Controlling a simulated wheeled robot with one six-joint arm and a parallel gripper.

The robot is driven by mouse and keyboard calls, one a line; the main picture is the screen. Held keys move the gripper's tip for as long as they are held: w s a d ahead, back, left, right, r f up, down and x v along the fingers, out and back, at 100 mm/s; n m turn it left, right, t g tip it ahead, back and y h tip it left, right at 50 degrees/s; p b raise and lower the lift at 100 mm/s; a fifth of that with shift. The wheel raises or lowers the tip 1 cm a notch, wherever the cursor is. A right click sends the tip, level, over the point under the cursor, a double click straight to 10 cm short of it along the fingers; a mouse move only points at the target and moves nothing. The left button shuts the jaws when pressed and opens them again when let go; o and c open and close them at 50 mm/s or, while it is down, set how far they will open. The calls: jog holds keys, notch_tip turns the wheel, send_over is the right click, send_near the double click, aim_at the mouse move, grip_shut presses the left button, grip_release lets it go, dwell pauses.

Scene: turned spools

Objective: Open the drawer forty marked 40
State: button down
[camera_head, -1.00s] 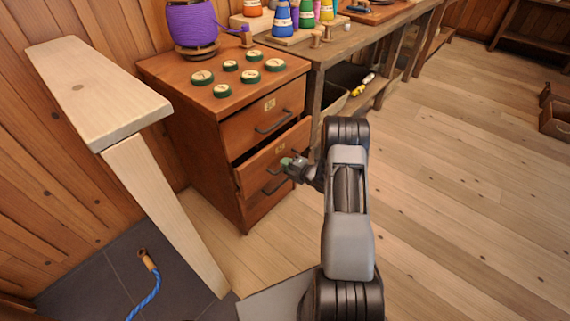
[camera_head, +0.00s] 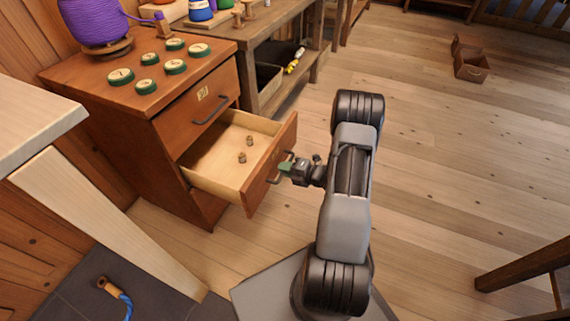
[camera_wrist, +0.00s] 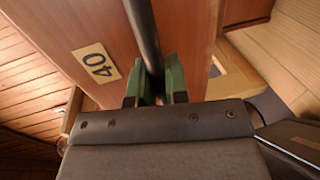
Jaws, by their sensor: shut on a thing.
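The drawer marked 40 (camera_head: 270,172) is the lower drawer of the brown cabinet (camera_head: 135,165), and it stands pulled well out. Inside it lie two small brown spools (camera_head: 246,149). In the wrist view its front shows a cream label reading 40 (camera_wrist: 96,64). My gripper (camera_head: 287,168) is at the drawer front, shut on the dark bar handle (camera_wrist: 147,40). The handle runs between the green fingertips (camera_wrist: 156,82) in the wrist view. The upper drawer (camera_head: 198,100), with its own label and handle, is closed.
Several green-rimmed numbered discs (camera_head: 146,86) and a large purple spool (camera_head: 95,20) sit on the cabinet top. A workbench (camera_head: 275,50) stands behind. A pale wooden plank (camera_head: 95,220) is at the left.

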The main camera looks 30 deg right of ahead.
jog(key=shift+s+d, duration=0.2)
jog(key=shift+s, duration=0.15)
jog(key=c, duration=1.1)
grip_release()
jog(key=shift+c, duration=0.2)
jog(key=shift+d, duration=0.1)
jog(key=p+v, duration=0.3)
jog(key=v, duration=1)
jog(key=shift+s+d, duration=0.15)
jog(key=shift+s, duration=0.1)
jog(key=shift+r, duration=0.1)
